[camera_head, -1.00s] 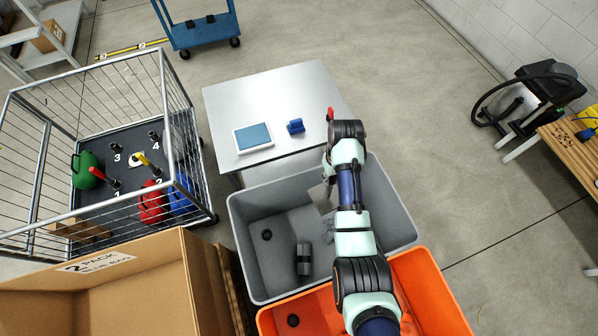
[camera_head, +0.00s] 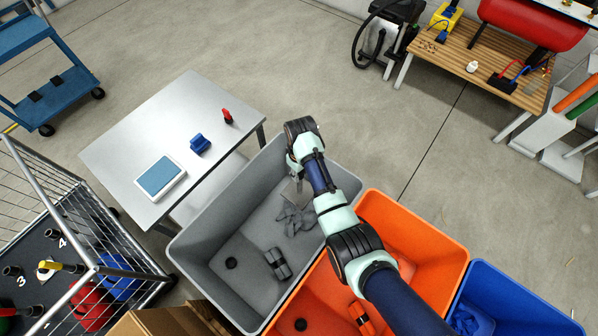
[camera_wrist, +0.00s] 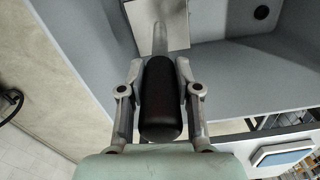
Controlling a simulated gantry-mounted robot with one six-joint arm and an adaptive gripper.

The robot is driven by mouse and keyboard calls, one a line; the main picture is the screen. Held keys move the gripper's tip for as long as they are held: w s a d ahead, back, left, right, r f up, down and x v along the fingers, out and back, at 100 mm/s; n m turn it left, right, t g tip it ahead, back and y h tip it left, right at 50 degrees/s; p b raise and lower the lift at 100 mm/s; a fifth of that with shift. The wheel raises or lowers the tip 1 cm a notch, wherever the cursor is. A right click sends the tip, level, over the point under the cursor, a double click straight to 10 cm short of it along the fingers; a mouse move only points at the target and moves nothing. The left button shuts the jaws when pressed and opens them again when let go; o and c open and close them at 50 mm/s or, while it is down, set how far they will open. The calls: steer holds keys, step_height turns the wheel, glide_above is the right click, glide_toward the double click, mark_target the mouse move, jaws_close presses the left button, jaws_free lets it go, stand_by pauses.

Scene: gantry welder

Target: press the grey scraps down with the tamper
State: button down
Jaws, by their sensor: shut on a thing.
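The grey scraps (camera_head: 297,218) lie in a small crumpled heap on the floor of the grey bin (camera_head: 205,230), in its right part. In the wrist view my gripper (camera_wrist: 160,95) is shut on the black handle of the tamper (camera_wrist: 165,108). The tamper's metal shaft and flat plate extend beyond the fingers. In the head view the tamper's plate (camera_head: 295,188) shows beside my forearm, above or just behind the scraps. I cannot tell whether it touches anything. My fingers are hidden behind my arm in that view.
A dark grey cylinder (camera_head: 278,264) and a black round piece (camera_head: 231,263) are in the grey bin. An orange bin (camera_head: 440,262) and a blue bin (camera_head: 530,300) stand to its right. A table (camera_head: 120,150) holds a blue pad (camera_head: 160,178), blue block (camera_head: 200,143) and red item (camera_head: 227,117).

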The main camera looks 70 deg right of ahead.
mark_target(300, 194)
step_height(300, 194, down, 12)
steer(key=b, duration=1.3)
steer(key=shift+f+b, duration=1.4)
steer(key=shift+f, duration=1.7)
